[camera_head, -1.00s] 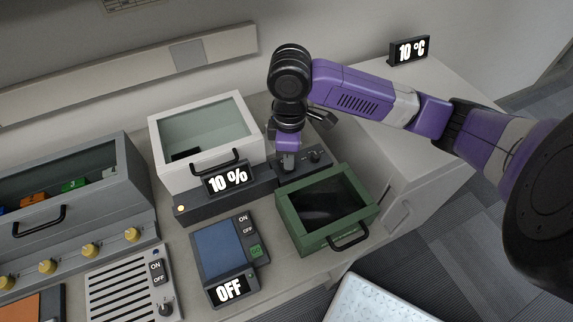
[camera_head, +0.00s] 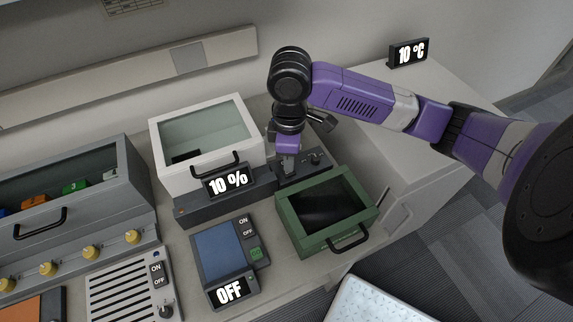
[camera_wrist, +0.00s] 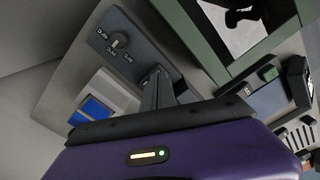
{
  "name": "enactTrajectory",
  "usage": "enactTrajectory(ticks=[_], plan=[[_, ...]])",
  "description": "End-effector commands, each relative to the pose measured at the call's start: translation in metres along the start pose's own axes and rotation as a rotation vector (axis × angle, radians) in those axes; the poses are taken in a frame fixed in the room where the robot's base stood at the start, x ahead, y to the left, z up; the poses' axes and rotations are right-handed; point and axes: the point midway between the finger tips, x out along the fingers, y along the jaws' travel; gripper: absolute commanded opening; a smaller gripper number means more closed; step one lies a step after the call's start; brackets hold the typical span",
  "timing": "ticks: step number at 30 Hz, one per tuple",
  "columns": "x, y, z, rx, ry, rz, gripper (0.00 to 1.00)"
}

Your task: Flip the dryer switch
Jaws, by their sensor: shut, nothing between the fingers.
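The dryer appears to be the white box (camera_head: 170,178) with a glass lid, a black handle and a "10 %" display (camera_head: 228,180). It stands on a dark base (camera_head: 205,208) with a small dim reddish lamp (camera_head: 181,211) at the front left. A dark control panel (camera_head: 300,171) with a round knob (camera_head: 315,157) is at its right. The knob with its printed labels also shows in the wrist view (camera_wrist: 118,40). My gripper (camera_head: 288,169) is shut and empty, pointing down at this panel left of the knob. Its fingers (camera_wrist: 156,82) hide the switch; I cannot tell whether they touch it.
A green box (camera_head: 306,238) with a handle stands close in front of the panel. A blue-topped device (camera_head: 220,250) reading "OFF" is to its left. A grey cabinet (camera_head: 80,222) with yellow knobs is at far left. The counter at right (camera_head: 375,110) is mostly clear.

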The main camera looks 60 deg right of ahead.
Motion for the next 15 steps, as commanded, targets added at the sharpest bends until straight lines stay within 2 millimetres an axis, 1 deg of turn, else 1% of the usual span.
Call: enactTrajectory(ticks=[1, 15], plan=[[-0.008, 0.000, 0.000, 0.000, 0.001, 0.000, 0.00], [-0.042, 0.000, 0.000, -0.001, 0.001, 0.001, 0.00]])
